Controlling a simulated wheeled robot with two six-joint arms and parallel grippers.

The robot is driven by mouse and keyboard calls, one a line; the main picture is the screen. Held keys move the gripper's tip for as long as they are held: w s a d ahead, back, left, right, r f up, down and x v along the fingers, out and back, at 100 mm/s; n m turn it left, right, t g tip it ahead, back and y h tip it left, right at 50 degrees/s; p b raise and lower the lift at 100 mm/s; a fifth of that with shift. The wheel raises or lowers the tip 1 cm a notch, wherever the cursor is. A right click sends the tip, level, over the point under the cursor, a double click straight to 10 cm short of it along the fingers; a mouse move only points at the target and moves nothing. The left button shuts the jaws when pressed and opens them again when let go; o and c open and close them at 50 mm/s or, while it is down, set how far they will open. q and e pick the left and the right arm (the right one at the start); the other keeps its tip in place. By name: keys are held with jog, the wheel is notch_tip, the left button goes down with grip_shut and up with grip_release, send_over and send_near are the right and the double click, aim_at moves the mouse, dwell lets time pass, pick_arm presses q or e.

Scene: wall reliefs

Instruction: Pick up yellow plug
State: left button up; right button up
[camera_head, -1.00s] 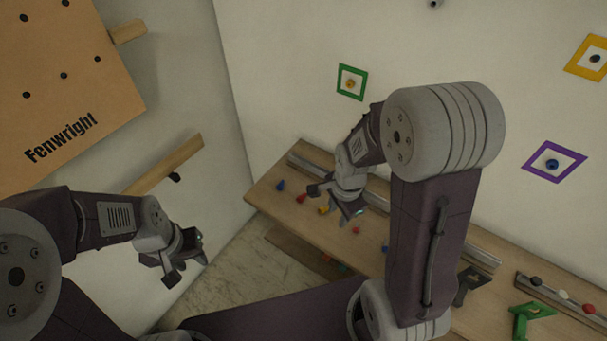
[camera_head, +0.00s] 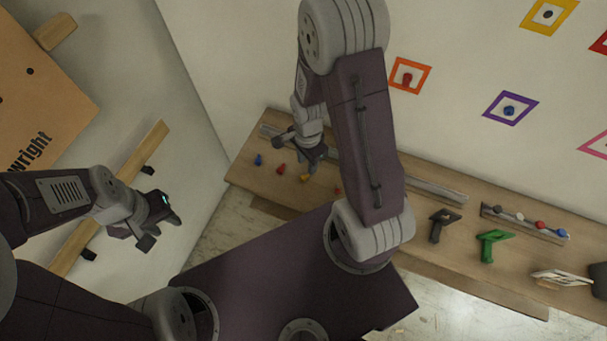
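The yellow plug (camera_head: 305,177) is a small piece on the wooden shelf (camera_head: 238,180), right of a red plug and a blue plug. My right gripper (camera_head: 300,153) hangs over the shelf, just above the yellow plug in the picture. Its fingers look spread apart, with nothing seen between them. I cannot tell its exact height over the plug. My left gripper (camera_head: 160,232) is open and empty at the left, in front of the side wall and away from the shelf.
A blue plug (camera_head: 258,160) and a red plug (camera_head: 281,168) stand close by. My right arm hides part of the shelf. A dark bracket (camera_head: 441,225), a green bracket (camera_head: 490,245) and a rail (camera_head: 525,222) with several plugs lie to the right. Coloured frames hang on the wall.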

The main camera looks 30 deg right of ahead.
aim_at(307, 175)
jog(key=f, duration=0.2)
jog(key=s+f, duration=0.1)
jog(key=f, duration=0.1)
jog(key=shift+f+p, duration=0.25)
jog(key=shift+p, duration=0.15)
jog(key=shift+w+f, duration=0.3)
jog(key=shift+s+r, duration=0.1)
jog(key=shift+s, duration=0.15)
grip_shut()
jog(key=shift+w, duration=0.15)
